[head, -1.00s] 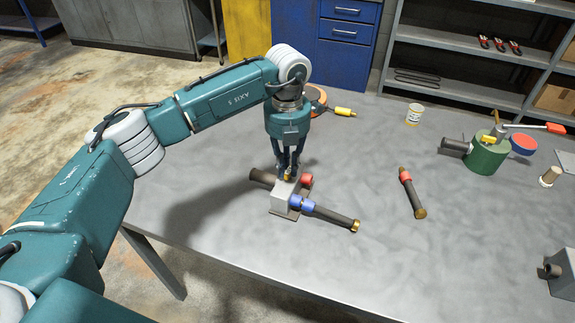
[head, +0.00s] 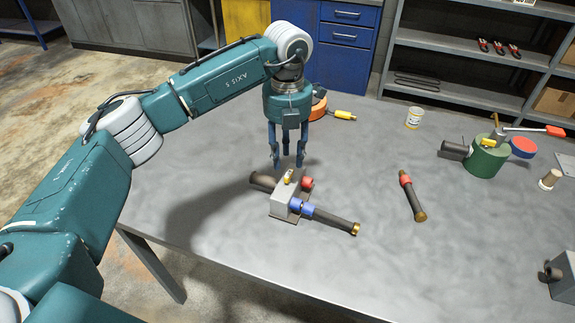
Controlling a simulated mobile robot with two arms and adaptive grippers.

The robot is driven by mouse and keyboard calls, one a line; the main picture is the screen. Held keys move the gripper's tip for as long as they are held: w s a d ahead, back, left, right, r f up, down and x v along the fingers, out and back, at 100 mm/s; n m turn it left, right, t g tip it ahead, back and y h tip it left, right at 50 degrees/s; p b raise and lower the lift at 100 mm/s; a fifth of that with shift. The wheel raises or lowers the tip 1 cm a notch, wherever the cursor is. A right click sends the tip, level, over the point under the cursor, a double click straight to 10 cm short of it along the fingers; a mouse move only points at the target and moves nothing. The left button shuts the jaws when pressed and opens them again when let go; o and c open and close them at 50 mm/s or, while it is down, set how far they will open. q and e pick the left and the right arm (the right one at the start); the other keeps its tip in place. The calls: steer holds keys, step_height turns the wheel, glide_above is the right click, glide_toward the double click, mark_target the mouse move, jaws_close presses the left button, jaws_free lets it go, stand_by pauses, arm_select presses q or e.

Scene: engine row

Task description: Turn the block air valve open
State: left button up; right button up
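The air block (head: 283,202) is a grey box on a brown base plate near the middle of the table. A small brass-yellow valve handle (head: 289,176) sits on its top. A dark hose comes out at its back left. A blue collar with a dark, brass-tipped hose (head: 334,219) comes out at its front right, and a red fitting (head: 307,183) is on its right side. My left gripper (head: 288,165) points down just above the block, fingers spread and empty, apart from the handle. My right gripper is not in view.
A loose red-collared hose (head: 412,195) lies to the right. A green cylinder (head: 487,159) with a lever stands at the far right, near a white cup (head: 414,116). A grey block (head: 561,274) is at the right edge. The front middle of the table is clear.

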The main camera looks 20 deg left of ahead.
mark_target(288, 173)
arm_select(q)
step_height(288, 173, up, 7)
stand_by(0.3)
stand_by(0.4)
